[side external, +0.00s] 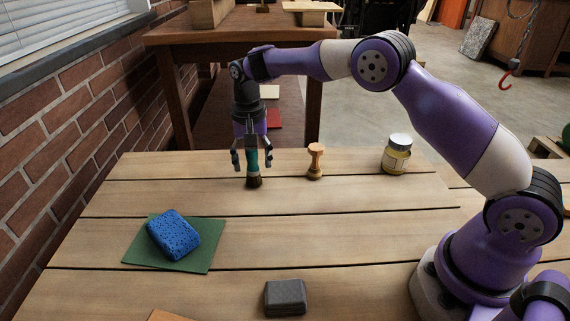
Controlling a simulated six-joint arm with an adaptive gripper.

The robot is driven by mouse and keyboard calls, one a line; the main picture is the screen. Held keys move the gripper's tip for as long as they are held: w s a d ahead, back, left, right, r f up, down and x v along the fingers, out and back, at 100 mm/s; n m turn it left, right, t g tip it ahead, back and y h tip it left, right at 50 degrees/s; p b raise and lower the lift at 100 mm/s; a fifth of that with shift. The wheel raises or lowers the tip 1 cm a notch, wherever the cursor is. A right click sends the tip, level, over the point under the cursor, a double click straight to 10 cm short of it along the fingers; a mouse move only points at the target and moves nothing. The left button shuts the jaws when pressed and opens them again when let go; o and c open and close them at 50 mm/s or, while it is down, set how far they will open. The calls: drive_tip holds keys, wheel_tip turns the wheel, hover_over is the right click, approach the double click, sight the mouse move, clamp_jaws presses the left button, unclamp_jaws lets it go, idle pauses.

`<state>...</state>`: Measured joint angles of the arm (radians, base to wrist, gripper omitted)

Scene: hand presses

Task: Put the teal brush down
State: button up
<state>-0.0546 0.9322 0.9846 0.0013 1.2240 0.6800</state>
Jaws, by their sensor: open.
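The teal brush (251,161) stands upright on the wooden table (340,229) toward the back, its brown bristle end (254,182) down and seemingly touching the boards. My gripper (252,159) points down over the brush, its fingers open on either side of the handle. The fingers appear apart from the handle. The top of the brush is hidden by my gripper.
A wooden stamp-like piece (315,162) stands right of the brush, and a jar (396,154) farther right. A blue sponge (174,235) lies on a green mat (205,260) at the left. A dark grey block (285,297) lies in front. The table's middle is clear.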

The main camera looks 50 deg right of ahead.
drive_tip(key=r, duration=1)
drive_tip(key=shift+s+r, duration=0.2)
drive_tip(key=shift+r, duration=0.1)
drive_tip(key=s+d+r+n+t, duration=0.1)
drive_tip(key=s+r+n+t, duration=0.1)
drive_tip(key=s+r, duration=0.4)
drive_tip(key=s+f+n+t, duration=0.1)
drive_tip(key=s+n, duration=0.1)
drive_tip(key=s, duration=0.6)
drive_tip(key=s+d+f+n+t, duration=0.1)
drive_tip(key=s+f+n+t, duration=0.1)
drive_tip(key=s, duration=0.7)
drive_tip(key=shift+s+d+f+n+t, duration=0.2)
drive_tip(key=shift+s+n+t, duration=0.1)
drive_tip(key=shift+n, duration=0.3)
